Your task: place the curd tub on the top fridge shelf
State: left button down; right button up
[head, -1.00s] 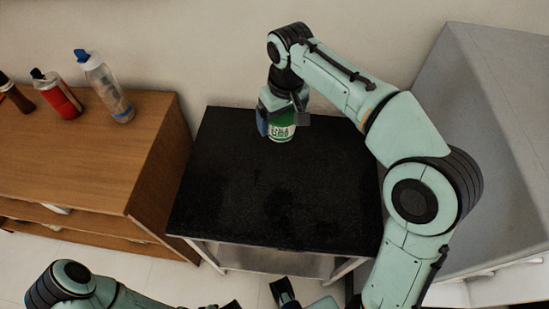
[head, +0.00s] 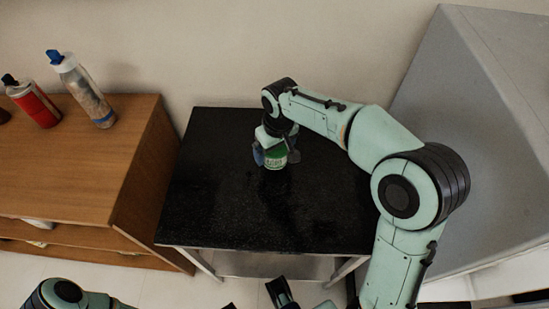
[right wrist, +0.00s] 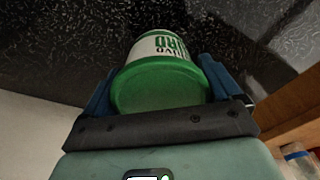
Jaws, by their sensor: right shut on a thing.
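The curd tub (head: 276,161) is a small white tub with green print and a green lid. My right gripper (head: 276,153) is shut on it, over the black table top. I cannot tell whether the tub's base touches the table. In the right wrist view the green lid of the tub (right wrist: 160,85) faces the camera, between the two blue fingers of the right gripper (right wrist: 158,80). My left gripper (head: 256,299) shows only as two dark fingertips, spread apart and empty, at the bottom edge. No fridge shelf shows.
The black table (head: 200,215) is otherwise clear. A wooden cabinet (head: 60,160) on the left bears a clear bottle (head: 88,95) and a red bottle (head: 38,107). A large grey box-like body (head: 480,130), perhaps the fridge, stands close on the right.

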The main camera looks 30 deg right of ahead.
jog(key=shift+f+b, duration=0.35)
jog(key=shift+f, duration=1.7)
jog(key=shift+f, duration=0.15)
jog(key=o, duration=1)
